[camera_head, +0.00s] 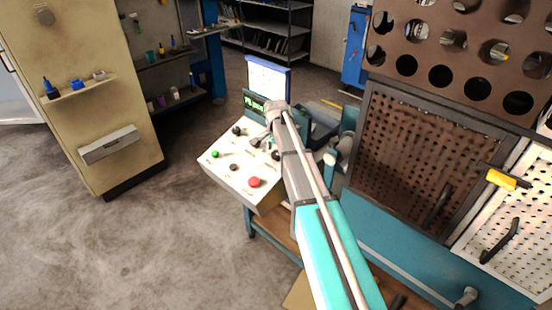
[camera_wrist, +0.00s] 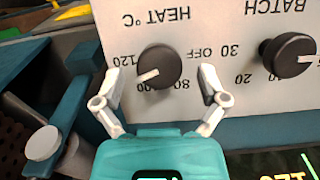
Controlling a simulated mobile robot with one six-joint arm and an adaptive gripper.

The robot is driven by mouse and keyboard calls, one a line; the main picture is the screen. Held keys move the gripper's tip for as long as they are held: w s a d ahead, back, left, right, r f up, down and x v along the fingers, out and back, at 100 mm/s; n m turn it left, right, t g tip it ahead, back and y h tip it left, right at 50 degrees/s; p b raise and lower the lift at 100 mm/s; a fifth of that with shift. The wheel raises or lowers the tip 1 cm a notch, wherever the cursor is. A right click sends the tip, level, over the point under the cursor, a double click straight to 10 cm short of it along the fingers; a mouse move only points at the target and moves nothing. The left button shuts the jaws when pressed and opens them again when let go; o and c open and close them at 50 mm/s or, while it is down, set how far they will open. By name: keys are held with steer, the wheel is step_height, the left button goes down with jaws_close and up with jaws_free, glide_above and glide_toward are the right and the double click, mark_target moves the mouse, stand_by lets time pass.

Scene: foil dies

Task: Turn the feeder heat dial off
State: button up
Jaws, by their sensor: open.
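The heat dial (camera_wrist: 159,66) is a round black knob on the pale panel, under upside-down "HEAT °C" lettering in the wrist view. Its white pointer line points down-left in the picture, toward the part of the scale between 120 and 100. The OFF mark (camera_wrist: 200,53) is printed to the right of the dial. My gripper (camera_wrist: 160,77) is open, with one pale finger on each side of the dial. Gaps show between the fingers and the knob. In the head view my arm reaches the sloped control panel (camera_head: 225,181) and hides part of it.
A black BATCH dial (camera_wrist: 288,55) sits right of the heat dial in the wrist view. In the head view the panel also has a red button (camera_head: 254,182), a green button (camera_head: 215,154) and a screen (camera_head: 268,78) behind. A perforated cabinet (camera_head: 405,150) stands close on the right.

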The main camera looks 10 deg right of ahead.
steer(key=shift+f+b, duration=0.3)
steer(key=shift+f, duration=0.25)
steer(key=c, duration=1.1)
